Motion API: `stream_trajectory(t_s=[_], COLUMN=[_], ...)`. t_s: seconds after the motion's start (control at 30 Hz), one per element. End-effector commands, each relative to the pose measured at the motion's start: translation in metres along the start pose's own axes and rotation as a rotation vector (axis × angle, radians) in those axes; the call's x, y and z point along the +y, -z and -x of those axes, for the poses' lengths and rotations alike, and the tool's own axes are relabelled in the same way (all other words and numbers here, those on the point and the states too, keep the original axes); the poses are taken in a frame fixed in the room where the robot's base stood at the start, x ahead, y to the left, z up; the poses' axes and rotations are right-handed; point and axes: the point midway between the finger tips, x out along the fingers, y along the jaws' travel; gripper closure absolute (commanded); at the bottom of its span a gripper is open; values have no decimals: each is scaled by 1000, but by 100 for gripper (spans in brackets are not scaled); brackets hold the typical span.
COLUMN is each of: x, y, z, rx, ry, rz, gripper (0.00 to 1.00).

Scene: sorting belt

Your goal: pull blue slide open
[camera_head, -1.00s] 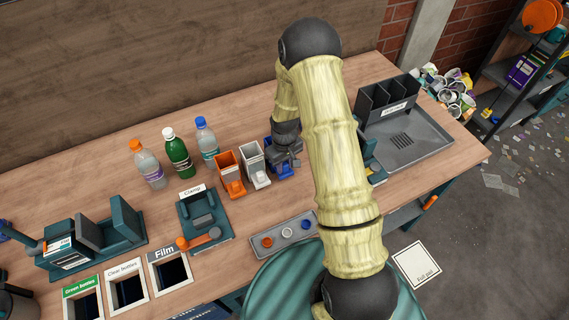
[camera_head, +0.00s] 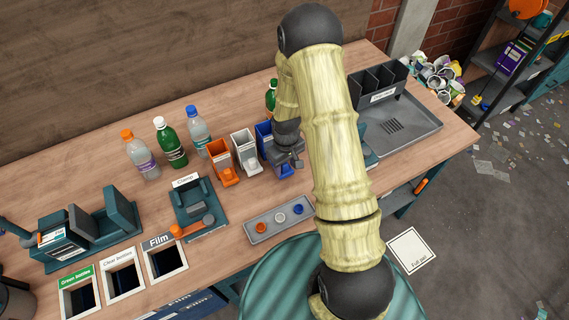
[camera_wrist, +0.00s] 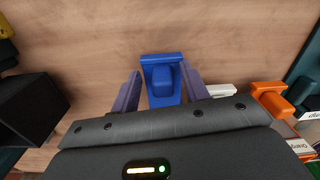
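The blue dispenser (camera_head: 264,136) stands on the bench at the right end of a row with a white and an orange one. Its blue slide (camera_head: 286,171) is at its low front, partly covered by my gripper (camera_head: 293,161). In the wrist view the blue slide (camera_wrist: 162,82) shows a raised rounded block. My gripper (camera_wrist: 161,72) is open there, one finger on each side of the slide, with a gap visible at the left. I cannot tell whether the right finger touches it.
The white dispenser (camera_head: 245,149) and orange dispenser (camera_head: 220,162) stand close to the left. A grey tray with coloured caps (camera_head: 262,229) lies in front. A clamp fixture (camera_head: 200,210) stands further left. Bottles (camera_head: 170,145) stand behind. A grey tray (camera_head: 420,119) is at the right.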

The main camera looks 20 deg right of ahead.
Motion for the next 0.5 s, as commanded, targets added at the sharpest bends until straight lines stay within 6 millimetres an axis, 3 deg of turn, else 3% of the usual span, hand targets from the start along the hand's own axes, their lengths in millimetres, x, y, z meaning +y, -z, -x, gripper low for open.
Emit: stream_trajectory(t_s=[0.27, 0.5], x=[-3, 0], y=[4, 3], z=[7, 38], rx=[6, 8], ry=[-2, -3], rz=[9, 3], gripper=[55, 55])
